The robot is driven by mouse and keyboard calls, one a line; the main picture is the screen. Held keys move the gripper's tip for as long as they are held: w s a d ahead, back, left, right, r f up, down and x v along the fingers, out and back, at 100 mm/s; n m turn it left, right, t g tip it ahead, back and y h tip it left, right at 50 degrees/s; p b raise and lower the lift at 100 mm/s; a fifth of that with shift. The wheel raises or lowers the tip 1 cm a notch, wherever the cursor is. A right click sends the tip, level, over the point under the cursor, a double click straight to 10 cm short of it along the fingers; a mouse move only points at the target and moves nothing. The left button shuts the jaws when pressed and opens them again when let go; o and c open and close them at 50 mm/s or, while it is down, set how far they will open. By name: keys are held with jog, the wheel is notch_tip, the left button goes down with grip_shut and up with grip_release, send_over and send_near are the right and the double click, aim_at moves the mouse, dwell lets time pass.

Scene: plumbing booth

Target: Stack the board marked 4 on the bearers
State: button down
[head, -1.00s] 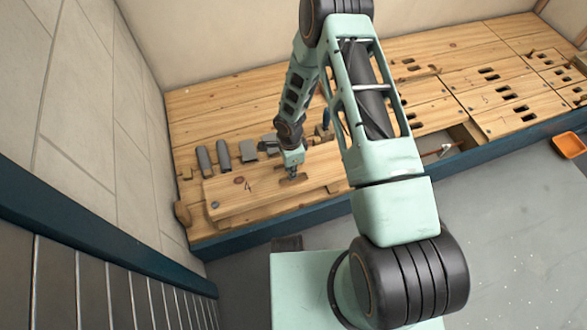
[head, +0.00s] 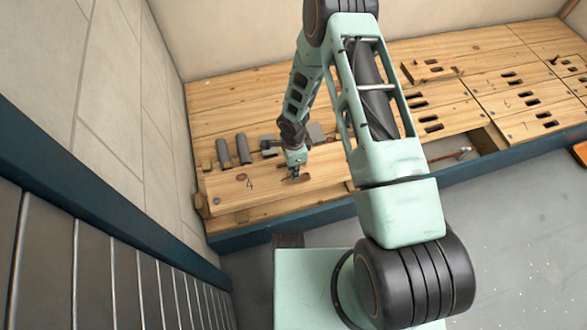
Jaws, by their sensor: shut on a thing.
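The board marked 4 (head: 228,190) is a pale wooden plank with a dark 4 and a reddish knot, at the left end of the wooden deck. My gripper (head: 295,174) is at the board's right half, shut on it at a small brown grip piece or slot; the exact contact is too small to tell. Wood block ends show at the board's left end, one at the near corner (head: 201,205); they may be bearers. The board hides what is under it, so I cannot tell whether it rests or hangs just above.
Slotted boards (head: 519,100) cover the deck's right side, beside an open gap holding a hammer-like tool (head: 463,153). A tiled wall (head: 110,110) bounds the left.

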jog(key=shift+f+b, duration=1.2)
jog(key=shift+f, duration=1)
jog(key=shift+b, duration=0.45)
jog(key=shift+f+b, duration=0.45)
jog(key=shift+f+b, duration=1.3)
jog(key=shift+b, duration=0.05)
jog(key=c, duration=1.8)
grip_release()
jog(key=shift+o, duration=0.2)
notch_tip(320, 180, up, 12)
